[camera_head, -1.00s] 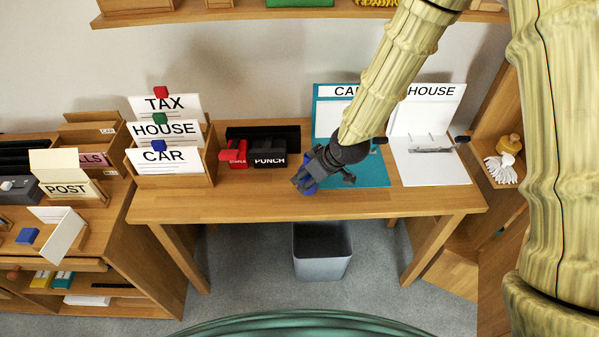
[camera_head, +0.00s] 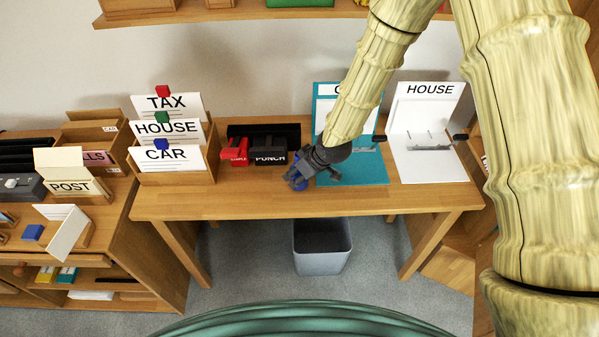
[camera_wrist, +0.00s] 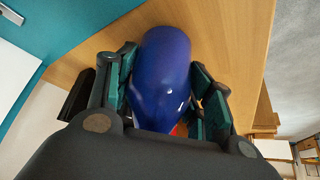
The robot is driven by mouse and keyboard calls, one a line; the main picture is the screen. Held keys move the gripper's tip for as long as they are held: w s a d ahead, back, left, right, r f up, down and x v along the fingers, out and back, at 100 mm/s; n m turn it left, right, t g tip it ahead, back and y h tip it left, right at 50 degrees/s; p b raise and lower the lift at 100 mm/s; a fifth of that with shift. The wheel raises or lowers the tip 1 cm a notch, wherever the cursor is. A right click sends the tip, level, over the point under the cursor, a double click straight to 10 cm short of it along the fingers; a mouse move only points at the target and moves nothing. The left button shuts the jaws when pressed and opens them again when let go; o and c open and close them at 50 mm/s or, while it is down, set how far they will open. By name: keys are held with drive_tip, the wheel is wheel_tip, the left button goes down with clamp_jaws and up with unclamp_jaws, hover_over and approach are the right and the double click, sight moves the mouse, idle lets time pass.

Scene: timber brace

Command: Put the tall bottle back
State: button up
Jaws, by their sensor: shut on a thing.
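My gripper (camera_head: 297,177) is above the middle of the desk, in front of the punch. It is shut on a blue bottle (camera_wrist: 163,75), a smooth, rounded, glossy thing that fills the middle of the wrist view between the green-padded fingers. In the head view only a small blue part of the bottle (camera_head: 299,186) shows past the fingers. Its lower end and full height are hidden by my gripper. I cannot tell whether it touches the desk top.
The desk (camera_head: 240,204) holds a card rack (camera_head: 176,178) at left, a red stapler (camera_head: 235,151), a black punch (camera_head: 270,157), a teal CAR folder (camera_head: 365,173) and a white HOUSE folder (camera_head: 432,166). A grey bin (camera_head: 322,262) stands below. The desk's front strip is clear.

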drive_tip(key=shift+f, duration=0.1)
drive_tip(key=o, duration=1.1)
drive_tip(key=shift+o, duration=0.2)
